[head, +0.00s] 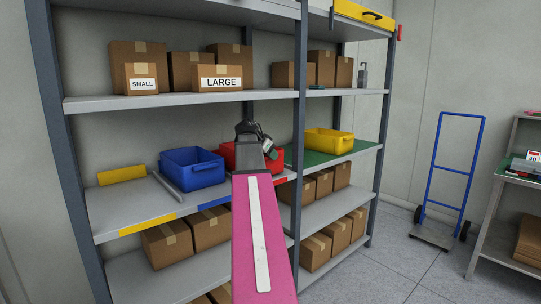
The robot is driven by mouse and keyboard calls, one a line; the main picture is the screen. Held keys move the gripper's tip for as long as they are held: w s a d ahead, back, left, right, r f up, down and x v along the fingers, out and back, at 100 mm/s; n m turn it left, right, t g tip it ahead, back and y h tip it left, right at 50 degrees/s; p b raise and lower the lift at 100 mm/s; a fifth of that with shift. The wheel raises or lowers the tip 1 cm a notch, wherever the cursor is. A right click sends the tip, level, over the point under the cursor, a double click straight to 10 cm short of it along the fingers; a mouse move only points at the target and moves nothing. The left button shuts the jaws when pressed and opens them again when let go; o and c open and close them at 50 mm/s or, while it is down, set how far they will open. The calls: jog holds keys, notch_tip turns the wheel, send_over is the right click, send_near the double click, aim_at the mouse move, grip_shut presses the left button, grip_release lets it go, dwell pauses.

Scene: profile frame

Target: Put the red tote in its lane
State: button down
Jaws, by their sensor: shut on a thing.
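The red tote (227,157) is on the middle shelf, right of the blue tote (193,167). Its middle and part of its front are hidden behind my arm. My gripper (268,149) is at the red tote and shut on it; the fingertips are hard to make out. The shelf's front edge carries a yellow strip (147,225), a blue strip and a red strip (285,178). The red tote is behind the red strip's part of the edge. Whether its base touches the shelf cannot be told.
A yellow tote (328,142) stands on a green mat in the right bay, past an upright post (298,120). A grey bar (168,188) and a yellow block (122,174) lie left of the blue tote. Boxes fill the shelves above and below. A blue hand truck (455,170) stands right.

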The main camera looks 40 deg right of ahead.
jog(key=shift+f, duration=0.55)
jog(key=c, duration=0.8)
grip_release()
jog(key=shift+o, duration=0.2)
jog(key=v, duration=1)
jog(key=shift+a+r, duration=0.25)
jog(key=shift+r, duration=0.05)
jog(key=shift+s, duration=0.1)
